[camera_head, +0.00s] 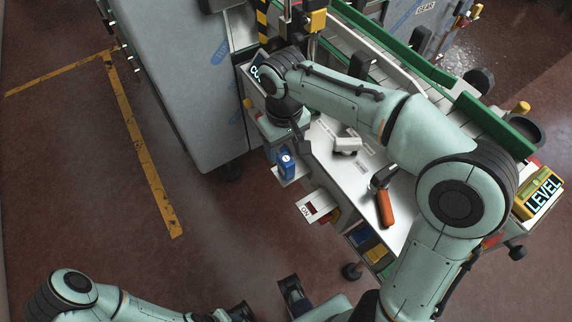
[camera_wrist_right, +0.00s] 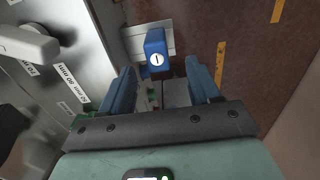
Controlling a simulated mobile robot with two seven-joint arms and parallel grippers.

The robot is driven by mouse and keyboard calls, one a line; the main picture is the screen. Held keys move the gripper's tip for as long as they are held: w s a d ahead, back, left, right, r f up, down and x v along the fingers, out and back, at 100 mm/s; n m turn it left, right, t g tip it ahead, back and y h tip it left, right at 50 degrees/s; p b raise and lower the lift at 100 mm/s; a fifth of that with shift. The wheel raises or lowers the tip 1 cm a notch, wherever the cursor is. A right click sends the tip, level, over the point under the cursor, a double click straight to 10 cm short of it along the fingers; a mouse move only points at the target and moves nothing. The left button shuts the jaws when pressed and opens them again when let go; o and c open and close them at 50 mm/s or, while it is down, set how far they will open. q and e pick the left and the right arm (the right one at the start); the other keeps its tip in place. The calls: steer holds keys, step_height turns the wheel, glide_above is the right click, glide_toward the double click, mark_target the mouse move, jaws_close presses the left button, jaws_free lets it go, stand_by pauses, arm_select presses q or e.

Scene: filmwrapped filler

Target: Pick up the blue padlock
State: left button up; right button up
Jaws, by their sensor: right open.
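The blue padlock (camera_head: 286,163), with a round white face, is at the near side of the workbench, in front of a small white plate (camera_head: 291,178). In the right wrist view the padlock (camera_wrist_right: 155,50) is upper centre, just beyond the fingertips and roughly between their lines. My right gripper (camera_wrist_right: 160,78) is open, its two blue fingers apart with nothing held. In the head view its fingers are mostly hidden by my wrist. Part of my left arm is at the bottom edge; its dark end (camera_head: 238,311) is cut off and its jaws are unclear.
An orange-handled tool (camera_head: 385,202) and a pale metal piece (camera_head: 347,144) lie on the white bench top (camera_head: 340,177). A second white plate with a red part (camera_head: 315,206) juts from the bench front. A tall grey cabinet (camera_head: 185,80) stands left.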

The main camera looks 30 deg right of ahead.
mark_target(286, 158)
steer(key=f, duration=0.4)
steer(key=f+b, duration=0.1)
steer(key=f, duration=0.2)
steer(key=shift+d+f, duration=0.2)
steer(key=shift+f, duration=0.2)
arm_select(q)
steer(key=shift+w+f, duration=0.3)
steer(key=shift+f, duration=0.3)
arm_select(e)
jaws_close()
steer(key=shift+r, duration=0.15)
